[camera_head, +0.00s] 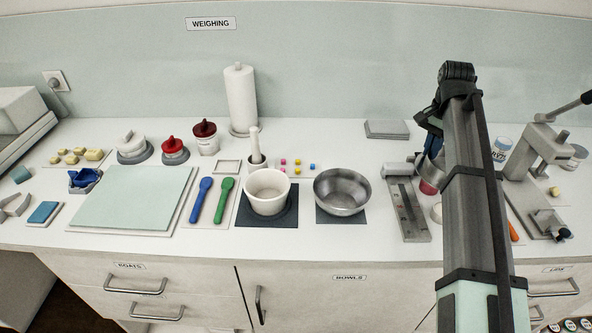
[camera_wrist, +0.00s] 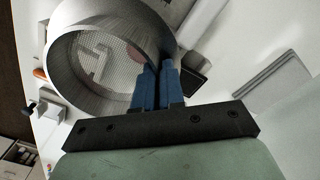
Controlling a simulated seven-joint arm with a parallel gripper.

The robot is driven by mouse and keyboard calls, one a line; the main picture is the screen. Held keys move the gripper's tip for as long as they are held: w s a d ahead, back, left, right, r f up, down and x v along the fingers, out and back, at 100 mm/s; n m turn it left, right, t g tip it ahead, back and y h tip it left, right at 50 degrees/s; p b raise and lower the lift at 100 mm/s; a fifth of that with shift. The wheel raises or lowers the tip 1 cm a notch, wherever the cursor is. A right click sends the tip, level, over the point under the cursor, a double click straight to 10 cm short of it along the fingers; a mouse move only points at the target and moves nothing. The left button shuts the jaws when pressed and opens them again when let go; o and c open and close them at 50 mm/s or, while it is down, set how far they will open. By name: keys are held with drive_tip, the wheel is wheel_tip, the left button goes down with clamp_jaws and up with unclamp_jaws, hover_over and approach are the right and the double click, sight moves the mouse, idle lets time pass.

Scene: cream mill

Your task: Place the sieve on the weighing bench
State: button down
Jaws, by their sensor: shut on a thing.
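The sieve (camera_wrist: 104,78) is a round metal ring with a fine mesh across it. In the wrist view my gripper (camera_wrist: 158,72) has its blue fingers shut on the sieve's rim. In the head view my gripper (camera_head: 431,122) is above the right part of the counter, and only a sliver of the sieve (camera_head: 434,147) shows; my arm hides the rest. The weighing bench (camera_head: 330,237) is the pale counter below a "WEIGHING" sign (camera_head: 211,23).
A metal bowl (camera_head: 342,192), a white mortar (camera_head: 267,192) and a pale green mat (camera_head: 135,197) stand left of my arm. A grey scale-marked device (camera_head: 409,210) lies close to it. A press (camera_head: 540,150) stands at right. Some counter is free at back centre.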

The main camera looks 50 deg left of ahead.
drive_tip(key=a+r+m, duration=0.1)
drive_tip(key=a+m, duration=1.6)
drive_tip(key=a, duration=0.3)
drive_tip(key=shift+s+r, duration=0.15)
drive_tip(key=shift+r, duration=0.2)
drive_tip(key=shift+f, duration=5)
drive_tip(key=c, duration=1.7)
unclamp_jaws()
drive_tip(key=shift+f, duration=0.1)
drive_tip(key=o, duration=0.5)
drive_tip(key=shift+c, duration=0.2)
